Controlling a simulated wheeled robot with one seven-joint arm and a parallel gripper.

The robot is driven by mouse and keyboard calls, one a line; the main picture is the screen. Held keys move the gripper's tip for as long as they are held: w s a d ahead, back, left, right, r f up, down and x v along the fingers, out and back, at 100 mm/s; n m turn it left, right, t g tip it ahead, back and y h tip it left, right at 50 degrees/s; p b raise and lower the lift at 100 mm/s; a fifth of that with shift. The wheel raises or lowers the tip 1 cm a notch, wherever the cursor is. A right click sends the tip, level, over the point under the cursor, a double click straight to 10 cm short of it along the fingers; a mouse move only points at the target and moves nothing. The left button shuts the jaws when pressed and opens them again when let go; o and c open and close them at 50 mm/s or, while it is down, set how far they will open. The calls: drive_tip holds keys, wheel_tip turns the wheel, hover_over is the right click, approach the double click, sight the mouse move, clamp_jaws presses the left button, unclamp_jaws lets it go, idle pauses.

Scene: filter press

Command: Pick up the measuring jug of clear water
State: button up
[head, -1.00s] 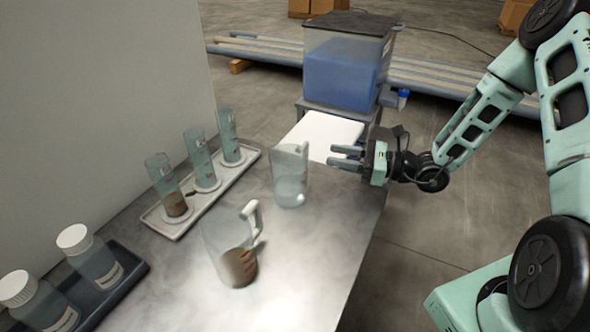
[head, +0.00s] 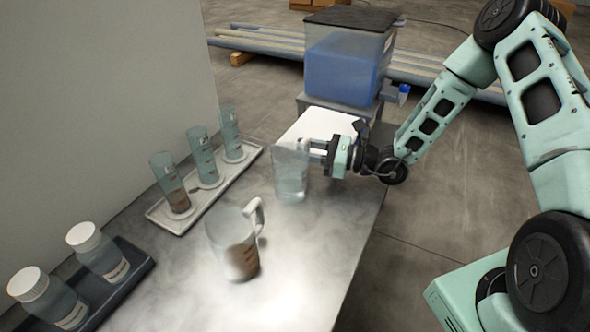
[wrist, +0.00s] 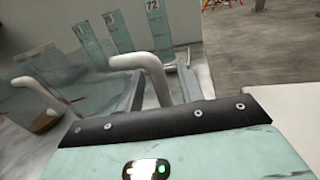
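The jug of clear water (head: 290,180) stands upright on the grey table, its handle toward my gripper. My gripper (head: 318,152) is at this handle, near the jug's top. In the wrist view the jug's white handle (wrist: 158,78) lies between my two fingers (wrist: 160,88), with small gaps beside it, so the gripper looks open. The clear jug's body is faint in the wrist view. A second jug with brown sediment (head: 234,245) stands closer to the camera, and its handle shows at the left of the wrist view (wrist: 40,92).
A white tray (head: 180,222) with several tall cylinders stands at the left. A dark tray (head: 140,262) holds white-capped bottles (head: 98,252). A blue-filled tank (head: 345,70) stands beyond the table, behind a white surface (head: 318,125).

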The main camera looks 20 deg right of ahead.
clamp_jaws()
drive_tip(key=shift+r, duration=0.15)
